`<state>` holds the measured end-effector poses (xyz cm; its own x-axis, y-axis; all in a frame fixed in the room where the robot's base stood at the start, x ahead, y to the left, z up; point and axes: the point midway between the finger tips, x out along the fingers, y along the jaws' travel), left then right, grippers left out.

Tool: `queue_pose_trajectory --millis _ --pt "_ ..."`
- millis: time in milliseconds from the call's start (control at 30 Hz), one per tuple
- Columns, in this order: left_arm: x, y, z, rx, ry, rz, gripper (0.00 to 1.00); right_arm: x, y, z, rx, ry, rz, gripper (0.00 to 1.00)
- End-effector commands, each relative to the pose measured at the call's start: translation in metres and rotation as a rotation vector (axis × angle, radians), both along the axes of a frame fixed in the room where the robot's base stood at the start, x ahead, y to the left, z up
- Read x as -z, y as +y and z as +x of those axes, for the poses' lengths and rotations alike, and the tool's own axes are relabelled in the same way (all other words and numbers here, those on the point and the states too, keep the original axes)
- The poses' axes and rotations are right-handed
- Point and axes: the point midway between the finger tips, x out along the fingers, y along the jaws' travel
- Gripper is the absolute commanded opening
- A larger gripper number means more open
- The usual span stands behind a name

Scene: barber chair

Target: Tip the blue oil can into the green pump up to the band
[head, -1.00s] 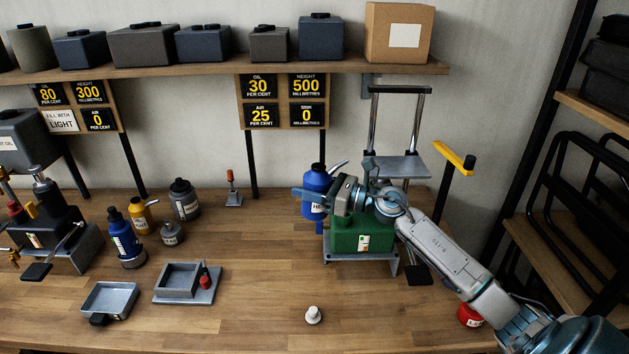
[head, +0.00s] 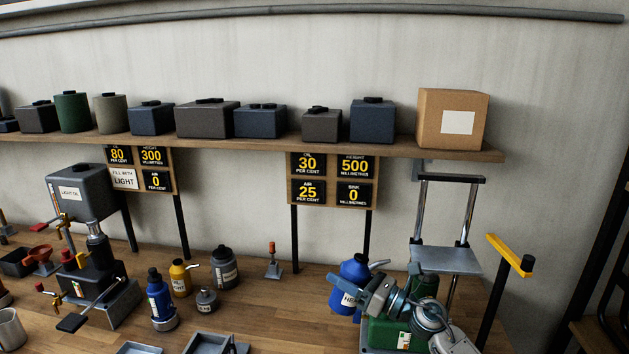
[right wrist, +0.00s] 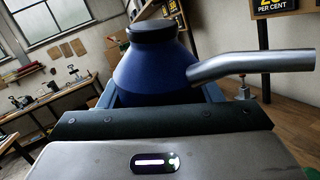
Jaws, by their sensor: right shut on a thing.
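The blue oil can (head: 354,269) has a black cap and a metal spout that points right in the head view, toward the green pump (head: 386,336). The can looks about upright, left of and behind the pump. My right gripper (head: 347,292) is shut around the can's body, partly covering its label. In the right wrist view the can (right wrist: 152,70) stands upright between the fingers, with its spout out to the right. My right arm hides much of the pump, and its lower part is cut off. No band and no oil can be made out. My left gripper is not in view.
A steel frame with a plate (head: 446,259) stands behind the pump, with a yellow-handled post (head: 510,254) to its right. Sign boards (head: 333,180) hang under the shelf (head: 250,147). Another blue bottle (head: 159,298) and several small cans stand left. Bench between is mostly clear.

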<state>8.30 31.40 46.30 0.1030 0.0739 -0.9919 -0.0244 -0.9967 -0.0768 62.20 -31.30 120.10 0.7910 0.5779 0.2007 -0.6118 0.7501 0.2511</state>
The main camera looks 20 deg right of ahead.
Motion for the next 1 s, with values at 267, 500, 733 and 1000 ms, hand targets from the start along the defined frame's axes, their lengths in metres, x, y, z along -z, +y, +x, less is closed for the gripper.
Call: queue_pose_trajectory --millis 267,500,733,1000 --pt "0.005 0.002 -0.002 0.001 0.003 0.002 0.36 -0.001 0.0 0.0 0.001 -0.002 0.02 0.17" --pt "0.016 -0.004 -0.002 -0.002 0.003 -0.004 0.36 -0.004 -0.001 0.0 0.001 -0.003 0.087 0.17" --pt "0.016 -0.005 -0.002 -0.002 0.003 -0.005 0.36 -0.006 -0.002 0.0 0.0 -0.002 0.1 0.17" --pt "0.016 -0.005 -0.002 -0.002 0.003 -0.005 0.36 -0.006 -0.001 0.0 0.0 -0.002 0.104 0.17"
